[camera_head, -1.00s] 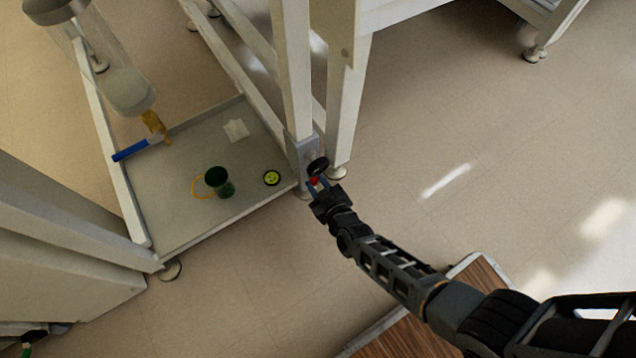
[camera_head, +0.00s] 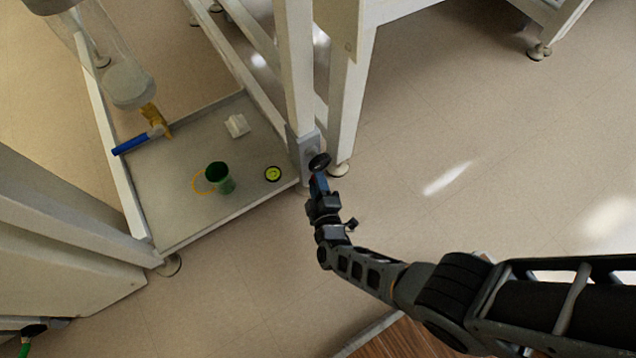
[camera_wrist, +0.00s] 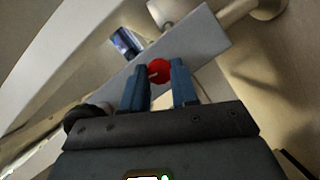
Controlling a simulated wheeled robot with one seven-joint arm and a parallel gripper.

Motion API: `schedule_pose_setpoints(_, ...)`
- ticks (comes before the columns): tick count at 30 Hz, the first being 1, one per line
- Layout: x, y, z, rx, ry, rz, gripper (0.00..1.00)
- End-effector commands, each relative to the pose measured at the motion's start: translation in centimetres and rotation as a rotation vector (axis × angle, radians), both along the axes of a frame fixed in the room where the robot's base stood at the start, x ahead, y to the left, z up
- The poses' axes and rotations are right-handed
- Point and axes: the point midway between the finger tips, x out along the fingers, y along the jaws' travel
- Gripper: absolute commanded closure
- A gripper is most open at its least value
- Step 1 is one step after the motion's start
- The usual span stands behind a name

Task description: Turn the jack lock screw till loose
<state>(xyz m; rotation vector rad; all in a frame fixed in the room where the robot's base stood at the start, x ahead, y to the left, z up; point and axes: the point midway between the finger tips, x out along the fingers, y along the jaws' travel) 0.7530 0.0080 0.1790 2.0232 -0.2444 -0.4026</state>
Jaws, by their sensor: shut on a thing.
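The jack lock screw shows as a round red knob (camera_wrist: 159,73) in the wrist view, on a pale grey metal plate (camera_wrist: 205,38) of the jack. My gripper (camera_wrist: 161,66) has its two blue fingers on either side of the knob, shut on it. In the head view my gripper (camera_head: 319,181) is at the foot of the white frame post, just below a black handwheel (camera_head: 319,161). The red knob is hidden there by the gripper. Whether the screw is loose cannot be told.
A grey tray shelf (camera_head: 185,215) left of the post holds a green cup (camera_head: 219,178), a yellow-green disc (camera_head: 273,174) and a white block (camera_head: 237,126). A white leg (camera_head: 345,110) stands close behind the gripper.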

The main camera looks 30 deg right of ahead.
Motion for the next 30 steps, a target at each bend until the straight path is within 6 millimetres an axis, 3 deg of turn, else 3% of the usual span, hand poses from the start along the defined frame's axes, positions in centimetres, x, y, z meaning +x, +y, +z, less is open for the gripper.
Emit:
schedule_pose_setpoints(12, 0.01, 0.14, -0.34, -0.204, 0.002, 0.002, 1.0)
schedule_pose_setpoints(29, 0.0, 0.13, -0.27, -0.237, 0.002, 0.003, 1.0)
schedule_pose_setpoints(30, 0.0, 0.14, -0.27, -0.237, 0.002, 0.003, 0.7)
